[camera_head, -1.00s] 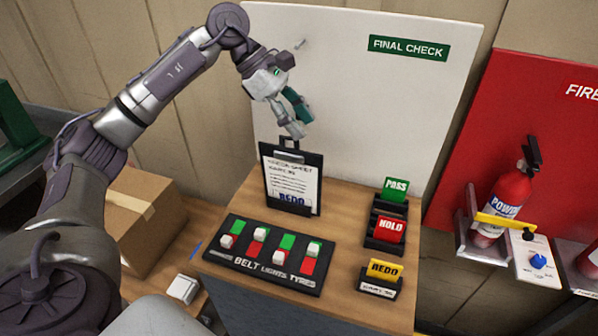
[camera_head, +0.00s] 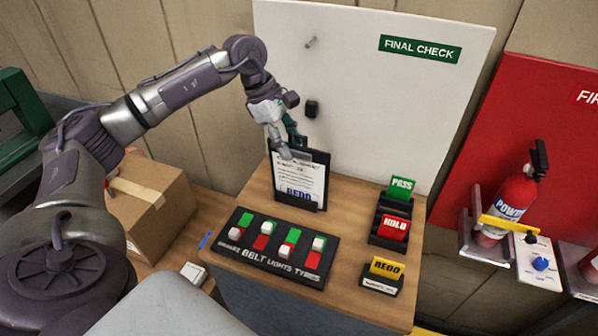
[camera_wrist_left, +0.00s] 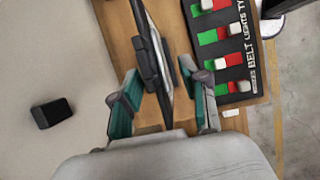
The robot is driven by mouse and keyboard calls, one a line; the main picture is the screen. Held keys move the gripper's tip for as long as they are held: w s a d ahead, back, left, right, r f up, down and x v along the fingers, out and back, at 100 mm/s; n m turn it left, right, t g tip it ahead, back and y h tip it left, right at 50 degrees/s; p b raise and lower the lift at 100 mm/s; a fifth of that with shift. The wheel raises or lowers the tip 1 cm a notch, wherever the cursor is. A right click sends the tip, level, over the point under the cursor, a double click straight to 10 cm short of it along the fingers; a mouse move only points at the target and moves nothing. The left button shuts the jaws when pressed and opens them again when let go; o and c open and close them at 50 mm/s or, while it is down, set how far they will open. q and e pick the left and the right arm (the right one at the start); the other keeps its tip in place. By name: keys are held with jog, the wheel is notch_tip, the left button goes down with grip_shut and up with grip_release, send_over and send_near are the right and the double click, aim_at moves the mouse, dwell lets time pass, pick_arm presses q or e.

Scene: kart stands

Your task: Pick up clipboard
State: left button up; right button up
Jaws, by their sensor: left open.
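The clipboard (camera_head: 313,178) stands upright on the wooden desk, a black board with a white sheet marked REDO. My left gripper (camera_head: 287,147) is at its top edge in the head view and hides part of the top. In the left wrist view the clipboard (camera_wrist_left: 152,50) shows edge-on, running down between the two teal fingers of the left gripper (camera_wrist_left: 165,100). The fingers are open, one on each side, with a visible gap to the board. My right gripper is not in view.
A black switch panel (camera_head: 270,254) lies in front of the clipboard. PASS (camera_head: 401,187), HOLD (camera_head: 395,227) and REDO (camera_head: 385,267) cards stand in holders at right. A white board (camera_head: 370,100) with a peg (camera_head: 310,42) and a small black block (camera_head: 312,109) rises behind.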

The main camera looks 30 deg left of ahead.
aim_at(298, 174)
pick_arm(q)
jog(key=shift+p+x, duration=0.45)
jog(key=shift+x, duration=1.35)
grip_shut()
